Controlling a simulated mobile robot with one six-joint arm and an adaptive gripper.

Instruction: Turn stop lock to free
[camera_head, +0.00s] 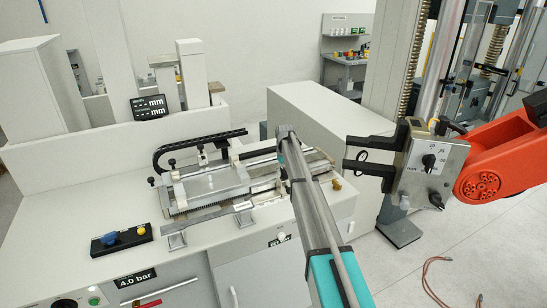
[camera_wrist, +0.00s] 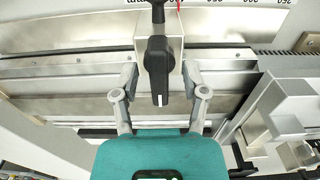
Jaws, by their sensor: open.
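In the wrist view a black knob (camera_wrist: 159,70) with a white mark at its near end sits on a small metal block (camera_wrist: 140,38), at the top centre. I take it to be the stop lock. The white mark points down the picture, toward my gripper. My gripper (camera_wrist: 160,78) is open, with one grey finger on each side of the knob. Gaps show between the knob and both fingers. In the head view my arm reaches over the bench machine (camera_head: 205,190), and its far end hides the knob there.
A rail (camera_wrist: 60,65) and a numbered scale (camera_wrist: 225,3) run across the wrist view, with metal blocks (camera_wrist: 290,110) at right. In the head view a control box (camera_head: 430,165) and red arm (camera_head: 500,165) stand right. A button box (camera_head: 121,240) lies left on the bench.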

